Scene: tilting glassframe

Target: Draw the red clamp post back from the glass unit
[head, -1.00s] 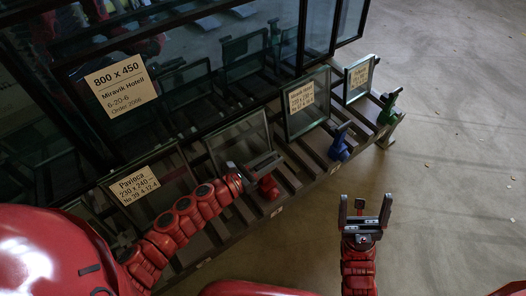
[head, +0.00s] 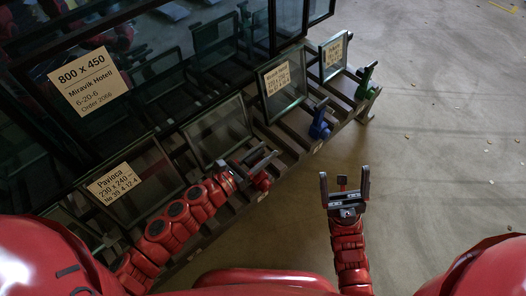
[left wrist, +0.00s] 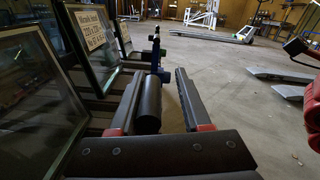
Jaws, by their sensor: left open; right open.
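The red clamp post (head: 262,181) stands on the slatted rack in front of an unlabelled glass unit (head: 218,130). My left gripper (head: 262,159) is at the top of this post and partly covers it. In the left wrist view, a black cylindrical handle (left wrist: 149,103) lies between the open fingers of my left gripper (left wrist: 160,74), close to the left finger. I cannot tell whether they touch. The unlabelled glass (left wrist: 38,95) is at the left there. My right gripper (head: 344,174) is open and empty over the floor.
A blue post (head: 319,120) and a green post (head: 366,80) stand farther along the rack (head: 286,158), by labelled glass units (head: 282,86). The blue post (left wrist: 157,60) also shows ahead in the left wrist view.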

